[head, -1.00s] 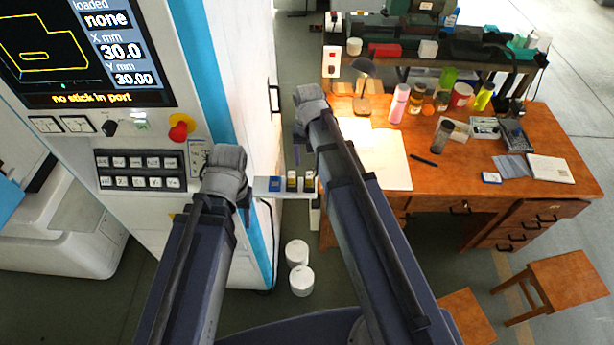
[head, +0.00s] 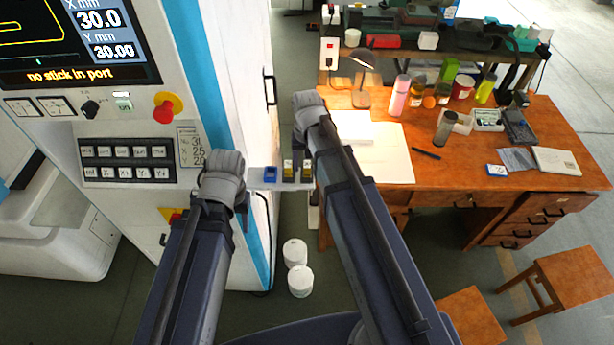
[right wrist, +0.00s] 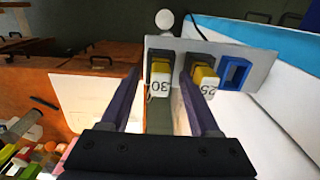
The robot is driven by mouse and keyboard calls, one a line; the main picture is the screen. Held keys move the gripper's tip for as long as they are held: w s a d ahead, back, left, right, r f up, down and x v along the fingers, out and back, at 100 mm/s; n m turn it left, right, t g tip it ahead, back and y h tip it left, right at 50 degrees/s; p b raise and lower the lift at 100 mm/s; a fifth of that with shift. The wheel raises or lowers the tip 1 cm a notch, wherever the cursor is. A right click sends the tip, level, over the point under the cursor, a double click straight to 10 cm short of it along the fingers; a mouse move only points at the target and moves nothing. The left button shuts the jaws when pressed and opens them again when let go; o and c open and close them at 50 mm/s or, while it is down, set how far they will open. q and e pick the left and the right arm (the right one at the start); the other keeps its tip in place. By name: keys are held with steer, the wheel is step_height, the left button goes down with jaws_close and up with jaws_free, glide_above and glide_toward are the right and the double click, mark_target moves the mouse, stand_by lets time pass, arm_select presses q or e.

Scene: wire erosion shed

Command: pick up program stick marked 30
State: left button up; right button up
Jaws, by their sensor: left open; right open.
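The program stick marked 30 (right wrist: 160,82) has a yellow body and a white label end. It stands in the left holder of a small pale shelf (right wrist: 172,45) in the right wrist view. In the head view it is the rightmost stick (head: 307,171), partly beside my arm. My right gripper (right wrist: 159,80) is open, its two dark fingers pointing at the shelf with stick 30 showing between them, apparently not touching. A stick marked 25 (right wrist: 205,80) stands beside it, just beyond the right finger. My left gripper (head: 241,200) is open and empty near the machine panel; its fingers are mostly hidden.
An empty-looking blue holder (right wrist: 235,73) is at the shelf's other end. The machine (head: 236,80) stands left of the shelf, with a red stop button (head: 166,107). Its screen reads "no stick in port". A cluttered wooden desk (head: 470,160) stands right. White tubs (head: 299,281) are on the floor.

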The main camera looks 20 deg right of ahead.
jaws_close()
stand_by(0.6)
